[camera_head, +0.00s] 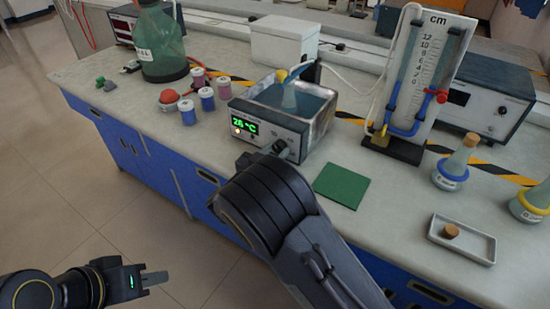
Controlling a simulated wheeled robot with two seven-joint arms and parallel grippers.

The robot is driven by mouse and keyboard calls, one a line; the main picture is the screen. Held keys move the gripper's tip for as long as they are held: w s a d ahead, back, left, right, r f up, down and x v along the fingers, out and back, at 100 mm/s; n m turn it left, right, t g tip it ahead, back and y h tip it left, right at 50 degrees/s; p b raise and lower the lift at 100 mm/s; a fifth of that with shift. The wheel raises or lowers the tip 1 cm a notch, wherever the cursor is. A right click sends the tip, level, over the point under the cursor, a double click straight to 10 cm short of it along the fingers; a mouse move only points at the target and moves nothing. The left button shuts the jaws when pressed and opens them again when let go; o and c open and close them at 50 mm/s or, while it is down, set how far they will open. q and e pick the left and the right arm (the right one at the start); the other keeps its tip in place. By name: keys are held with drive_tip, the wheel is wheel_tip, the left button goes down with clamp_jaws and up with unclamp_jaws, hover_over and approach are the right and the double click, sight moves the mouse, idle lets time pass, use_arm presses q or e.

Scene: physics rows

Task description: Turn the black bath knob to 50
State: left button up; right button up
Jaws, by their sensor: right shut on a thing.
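The water bath (313,137) is a grey metal box on the bench, with water in its open basin. Its front display (245,124) reads 26 °C in green. A glass flask (289,98) with a yellow stopper stands in the basin. My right gripper (281,149) is at the right part of the bath's front panel, shut on the black bath knob, which is mostly hidden behind it. My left gripper (154,279) hangs low at the left over the floor, away from the bench; its finger gap cannot be made out.
A green pad (341,186) lies right of the bath. Small jars (207,99) and a red ball (169,96) stand left. A tray with a cork (461,240), flasks (456,162) and a manometer board (425,75) are to the right.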

drive_tip(key=shift+m+b, duration=1.4)
drive_tip(key=shift+m, duration=0.3)
drive_tip(key=o, duration=1)
drive_tip(key=shift+c, duration=0.2)
drive_tip(key=shift+v, duration=3.95)
